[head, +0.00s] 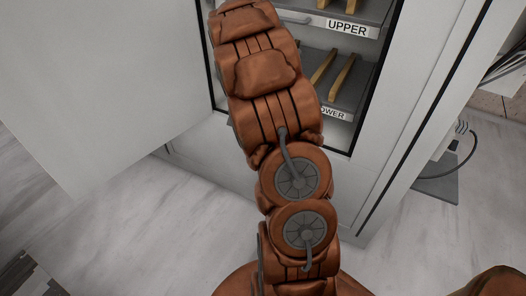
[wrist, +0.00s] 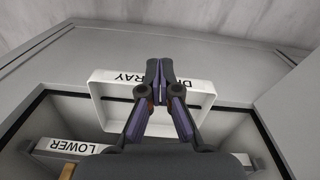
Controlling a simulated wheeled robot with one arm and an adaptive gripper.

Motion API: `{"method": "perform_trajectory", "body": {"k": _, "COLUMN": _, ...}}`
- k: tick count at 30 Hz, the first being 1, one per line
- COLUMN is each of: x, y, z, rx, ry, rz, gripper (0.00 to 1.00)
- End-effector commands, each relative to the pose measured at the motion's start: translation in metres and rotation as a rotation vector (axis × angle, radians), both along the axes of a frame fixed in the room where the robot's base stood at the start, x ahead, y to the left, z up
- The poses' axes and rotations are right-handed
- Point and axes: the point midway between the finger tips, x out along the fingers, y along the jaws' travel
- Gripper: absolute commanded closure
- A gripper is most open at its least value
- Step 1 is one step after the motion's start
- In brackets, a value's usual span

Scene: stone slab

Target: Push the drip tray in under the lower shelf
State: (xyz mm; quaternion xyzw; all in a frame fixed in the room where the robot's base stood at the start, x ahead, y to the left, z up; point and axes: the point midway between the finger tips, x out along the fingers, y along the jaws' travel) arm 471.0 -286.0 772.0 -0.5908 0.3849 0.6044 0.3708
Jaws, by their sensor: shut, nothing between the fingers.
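The drip tray (wrist: 204,87) is a white shallow tray with its name on the front face, upside down in the wrist view. It juts out past the edge of the cabinet opening. In the head view my arm hides it. The lower shelf (wrist: 42,146) shows in the wrist view with its LOWER label, and in the head view (head: 352,92) behind my arm. My gripper (wrist: 160,68) is shut and empty, its fingertips in front of the middle of the tray's front face. I cannot tell if they touch it.
The cabinet (head: 412,110) stands open, its door (head: 100,80) swung out to the left. The upper shelf (head: 365,12) sits above the lower one, and wooden bars (head: 345,75) lie on the shelves. The pale floor (head: 150,225) in front is clear.

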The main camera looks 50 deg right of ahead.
Motion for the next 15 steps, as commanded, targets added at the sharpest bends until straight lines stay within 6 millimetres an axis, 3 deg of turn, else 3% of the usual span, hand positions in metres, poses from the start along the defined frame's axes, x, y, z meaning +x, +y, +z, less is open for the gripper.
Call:
{"method": "perform_trajectory", "body": {"k": 1, "x": 0.003, "y": -0.014, "z": -0.020, "rx": 0.004, "ry": -0.001, "rz": -0.034, "gripper": 1.00}}
{"method": "perform_trajectory", "body": {"k": 6, "x": 0.011, "y": -0.044, "z": -0.053, "rx": 0.005, "ry": -0.016, "rz": -0.112, "gripper": 1.00}}
{"method": "perform_trajectory", "body": {"k": 15, "x": 0.015, "y": -0.059, "z": -0.074, "rx": 0.006, "ry": -0.025, "rz": -0.153, "gripper": 1.00}}
